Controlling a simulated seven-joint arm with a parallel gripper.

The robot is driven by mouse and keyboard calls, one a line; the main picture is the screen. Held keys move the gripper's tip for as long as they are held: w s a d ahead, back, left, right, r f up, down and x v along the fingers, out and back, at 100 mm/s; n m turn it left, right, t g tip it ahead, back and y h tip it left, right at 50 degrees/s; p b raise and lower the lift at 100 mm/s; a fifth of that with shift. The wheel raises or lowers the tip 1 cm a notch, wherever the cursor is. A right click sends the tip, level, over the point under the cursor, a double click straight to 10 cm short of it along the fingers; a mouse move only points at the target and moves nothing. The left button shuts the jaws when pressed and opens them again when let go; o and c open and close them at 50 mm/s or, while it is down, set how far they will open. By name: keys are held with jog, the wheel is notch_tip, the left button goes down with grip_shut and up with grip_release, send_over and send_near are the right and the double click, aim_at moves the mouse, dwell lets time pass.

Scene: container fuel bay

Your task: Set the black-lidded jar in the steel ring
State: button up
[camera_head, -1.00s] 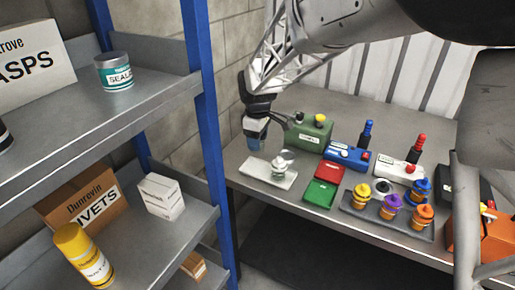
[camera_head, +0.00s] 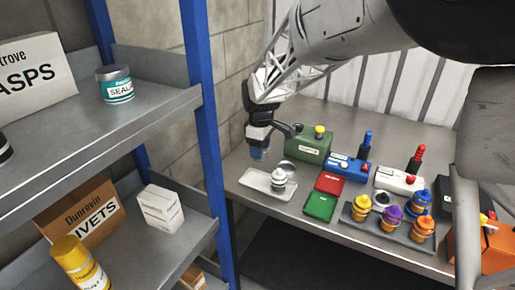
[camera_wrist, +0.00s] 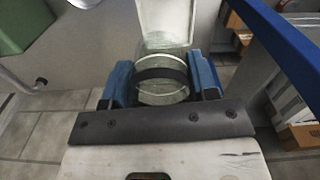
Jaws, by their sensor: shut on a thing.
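My gripper (camera_head: 259,152) has blue fingertips and hangs over the bench, just behind and left of a pale plate (camera_head: 256,180). In the wrist view, the fingers (camera_wrist: 163,84) are shut on a clear, glassy round jar (camera_wrist: 162,94) with a dark band across it. Whether the band is its black lid cannot be told. In the head view, the held jar is mostly hidden by the fingers. A small silvery jar-like thing (camera_head: 279,182) stands on the plate. A round grey metal piece (camera_head: 289,167), perhaps the steel ring, shows just behind it.
A grey tray (camera_head: 395,238) on the right holds several jars with coloured lids. A green canister (camera_head: 308,146), red block (camera_head: 329,183), green block (camera_head: 320,206), blue box (camera_head: 346,167) and white box (camera_head: 398,180) crowd the bench. A blue shelf post (camera_head: 202,130) stands at left.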

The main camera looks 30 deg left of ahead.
jog(key=w+d+f, duration=0.1)
jog(key=w+d, duration=0.1)
jog(key=w, duration=0.3)
jog(key=w+d+f+m, duration=0.1)
jog(key=w+d+f, duration=0.1)
jog(key=w, duration=0.3)
jog(key=shift+d+f, duration=0.3)
jog(key=shift+d, duration=0.5)
jog(key=shift+f, duration=0.15)
jog(key=shift+f, duration=2.05)
jog(key=shift+f, duration=0.75)
dwell(0.3)
jog(key=o, duration=1.4)
notch_tip(320, 180, up, 8)
dwell(0.7)
